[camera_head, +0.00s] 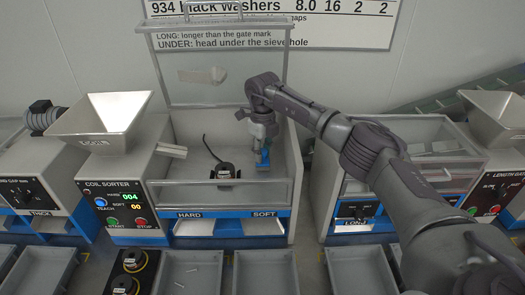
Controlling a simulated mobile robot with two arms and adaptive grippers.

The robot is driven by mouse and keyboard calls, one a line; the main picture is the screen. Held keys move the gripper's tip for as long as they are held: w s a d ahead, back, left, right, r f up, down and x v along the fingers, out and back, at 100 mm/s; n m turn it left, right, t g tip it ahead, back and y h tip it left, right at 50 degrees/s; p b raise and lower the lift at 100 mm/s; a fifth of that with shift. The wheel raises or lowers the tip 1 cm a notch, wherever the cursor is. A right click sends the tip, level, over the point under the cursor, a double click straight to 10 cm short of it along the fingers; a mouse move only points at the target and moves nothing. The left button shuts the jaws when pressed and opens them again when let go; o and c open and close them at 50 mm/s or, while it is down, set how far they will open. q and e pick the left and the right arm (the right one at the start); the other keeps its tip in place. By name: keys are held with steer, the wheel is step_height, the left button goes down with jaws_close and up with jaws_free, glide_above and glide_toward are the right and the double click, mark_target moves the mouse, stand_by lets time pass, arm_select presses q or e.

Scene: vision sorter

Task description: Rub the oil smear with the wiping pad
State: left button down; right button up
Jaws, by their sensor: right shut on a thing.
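My right gripper (262,146) reaches from the right into the open bay of the coil sorter (117,197). It is shut on a small blue wiping pad (263,161) and holds it low in the right part of the bay. At this size I cannot tell whether the pad touches the surface below. I cannot make out the oil smear for certain; the gripper and pad hide part of the bay. My left gripper is not in view.
A black device with a cable (222,170) stands left of the pad. The clear lid (220,60) is raised behind, and a clear front panel (215,195) edges the bay. A metal hopper (100,120) stands left. Grey bins (265,275) line the front.

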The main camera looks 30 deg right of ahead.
steer(key=shift+s+a+p, duration=0.3)
steer(key=shift+s+p, duration=0.15)
steer(key=shift+s, duration=0.2)
steer(key=shift+s+a+p, duration=0.25)
steer(key=shift+s+p, duration=0.15)
steer(key=shift+s, duration=0.2)
steer(key=shift+s+a+f, duration=0.1)
steer(key=shift+s+a, duration=0.05)
steer(key=shift+s, duration=0.15)
steer(key=shift+s+a+p, duration=0.4)
steer(key=shift+s+p, duration=0.25)
steer(key=shift+p, duration=0.15)
steer(key=shift+s+a+p, duration=0.3)
steer(key=shift+s+p, duration=0.15)
steer(key=shift+s, duration=0.25)
steer(key=shift+s+a+p, duration=0.35)
steer(key=shift+s+p, duration=0.05)
steer(key=shift+s, duration=0.25)
steer(key=shift+s+a+p, duration=0.3)
steer(key=shift+s+p, duration=0.05)
steer(key=shift+s, duration=0.3)
steer(key=shift+s+a, duration=0.25)
steer(key=shift+s, duration=0.35)
steer(key=shift+s+a+f, duration=0.1)
steer(key=shift+s, duration=0.1)
